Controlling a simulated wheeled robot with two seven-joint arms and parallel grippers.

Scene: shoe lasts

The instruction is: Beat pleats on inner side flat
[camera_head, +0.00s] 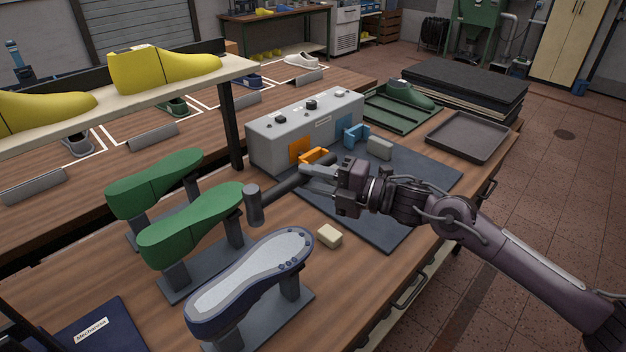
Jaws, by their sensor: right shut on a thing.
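My right gripper (318,178) is shut on the handle of a hammer (285,187). The hammer's dark head (254,205) hangs at the left end of the handle, beside the right end of the nearer green last and above and behind the shoe. The shoe (250,283) is dark blue and sits sole up on a grey stand (285,310), with a pale grey sole area facing up. Several small dark bumps, possibly the pleats, line the rim at its right end. The hammer appears apart from the shoe. My left gripper is out of view.
Two green lasts (190,222) (152,183) stand on supports behind the shoe. A cream block (329,236) lies right of it. A grey machine (306,125) with orange and blue jaws stands behind the hammer. A dark mat (420,180) and tray (468,136) lie to the right.

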